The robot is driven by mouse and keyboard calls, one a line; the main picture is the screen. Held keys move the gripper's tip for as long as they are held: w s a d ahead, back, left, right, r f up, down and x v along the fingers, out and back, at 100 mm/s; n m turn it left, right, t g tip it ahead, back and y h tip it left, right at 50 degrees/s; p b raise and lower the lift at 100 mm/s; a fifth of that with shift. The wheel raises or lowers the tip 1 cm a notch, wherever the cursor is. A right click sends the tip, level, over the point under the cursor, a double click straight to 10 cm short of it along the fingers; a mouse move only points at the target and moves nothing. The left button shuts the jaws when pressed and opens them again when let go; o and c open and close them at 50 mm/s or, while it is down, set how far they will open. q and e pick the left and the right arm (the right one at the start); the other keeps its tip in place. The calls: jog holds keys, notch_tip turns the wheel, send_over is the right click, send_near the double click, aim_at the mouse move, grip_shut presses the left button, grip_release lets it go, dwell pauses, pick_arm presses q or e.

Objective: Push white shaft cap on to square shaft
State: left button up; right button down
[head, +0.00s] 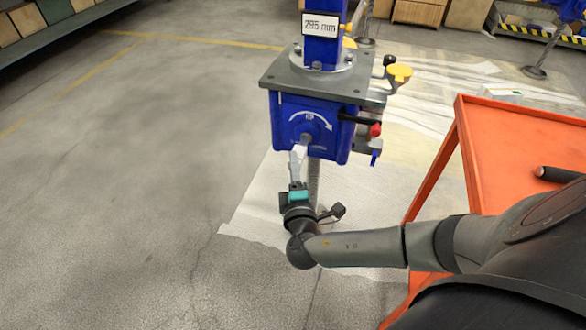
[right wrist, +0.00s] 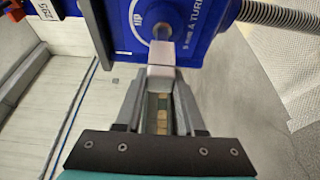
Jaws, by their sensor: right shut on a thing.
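The blue screw jack housing (head: 285,118) hangs under a grey plate, with a round boss and shaft (head: 308,138) on its front face. My right gripper (head: 298,154) is at the front of this face, shut on the white shaft cap (right wrist: 161,54). In the right wrist view the right gripper (right wrist: 160,78) pinches the near end of the cap. The cap's far end lines up with the shaft (right wrist: 162,32) and appears to meet it. I cannot tell how far the cap sits over the shaft. My left gripper is not in view.
A black lever with a red knob (head: 375,130) and a yellow knob (head: 399,73) stick out at the jack's right. An orange cart (head: 520,130) holding a dark cylindrical object (head: 558,174) stands at the right. The floor at the left is clear.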

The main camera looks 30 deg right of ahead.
aim_at(299, 155)
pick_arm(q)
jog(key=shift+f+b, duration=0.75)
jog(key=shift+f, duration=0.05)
pick_arm(e)
jog(key=shift+w+d, duration=1.4)
jog(key=shift+d, duration=0.3)
jog(key=shift+c, duration=2.2)
grip_release()
pick_arm(q)
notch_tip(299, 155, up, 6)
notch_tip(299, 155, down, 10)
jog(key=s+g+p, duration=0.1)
jog(key=p, duration=0.3)
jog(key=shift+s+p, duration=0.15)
jog(key=shift+p, duration=0.15)
pick_arm(e)
jog(key=v, duration=1.5)
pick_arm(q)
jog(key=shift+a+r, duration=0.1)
pick_arm(e)
jog(key=shift+s+a, duration=0.1)
jog(key=shift+s, duration=0.05)
